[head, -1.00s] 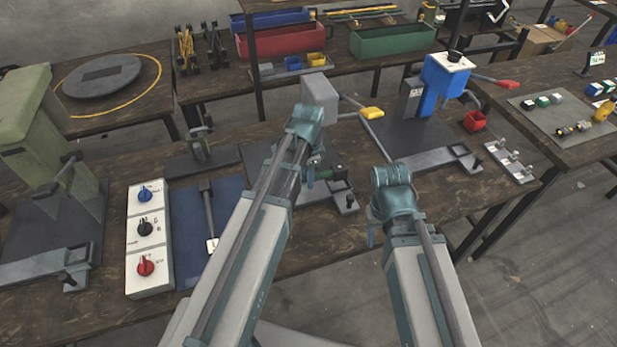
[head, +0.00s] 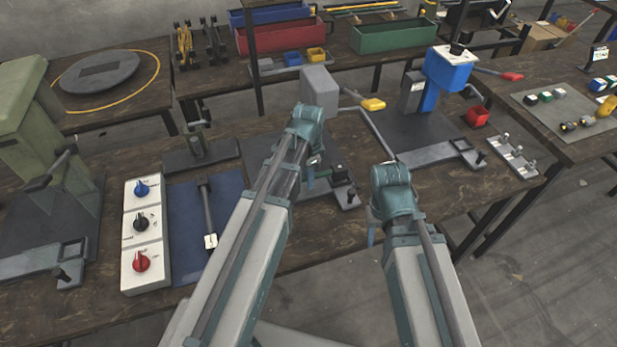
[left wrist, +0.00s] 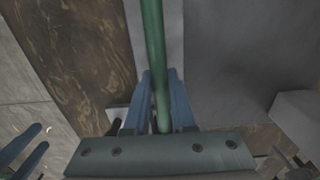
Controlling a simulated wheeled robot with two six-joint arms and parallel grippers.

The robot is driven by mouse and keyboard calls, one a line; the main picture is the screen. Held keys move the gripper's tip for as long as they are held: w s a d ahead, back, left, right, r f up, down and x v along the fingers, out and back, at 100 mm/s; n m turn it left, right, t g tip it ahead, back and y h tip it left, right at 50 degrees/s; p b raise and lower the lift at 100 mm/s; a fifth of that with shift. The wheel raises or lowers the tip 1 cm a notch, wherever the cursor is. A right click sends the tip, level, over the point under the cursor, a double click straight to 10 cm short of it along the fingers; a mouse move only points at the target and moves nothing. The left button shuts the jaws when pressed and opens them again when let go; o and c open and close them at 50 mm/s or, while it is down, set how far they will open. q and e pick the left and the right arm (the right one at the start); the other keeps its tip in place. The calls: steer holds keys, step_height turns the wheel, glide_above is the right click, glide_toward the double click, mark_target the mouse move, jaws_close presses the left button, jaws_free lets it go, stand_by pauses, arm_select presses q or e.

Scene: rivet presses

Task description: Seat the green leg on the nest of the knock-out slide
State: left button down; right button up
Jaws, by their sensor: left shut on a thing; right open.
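The green leg (left wrist: 153,45) is a long thin rod in the left wrist view, running from the top edge down between the blue fingers of my left gripper (left wrist: 160,118). The gripper is shut on it. In the head view my left gripper (head: 311,176) is mostly hidden behind its wrist, low by the grey press (head: 320,92) with the yellow handle. A slide arm with a dark knob (head: 340,193) lies in front of that press; I take it as the knock-out slide. Its nest is hidden. My right gripper (head: 372,236) is open and empty off the bench's front edge.
A switch box (head: 141,240) and a blue mat (head: 190,255) lie to the left, beside a green press (head: 25,125). A blue press (head: 446,68) stands to the right.

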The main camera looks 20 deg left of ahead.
arm_select(q)
steer(key=shift+f+b, duration=0.45)
steer(key=shift+f, duration=0.05)
steer(key=c, duration=0.7)
jaws_free()
steer(key=shift+r, duration=0.1)
step_height(320, 180, up, 14)
steer(key=p, duration=1.4)
steer(key=shift+f, duration=0.2)
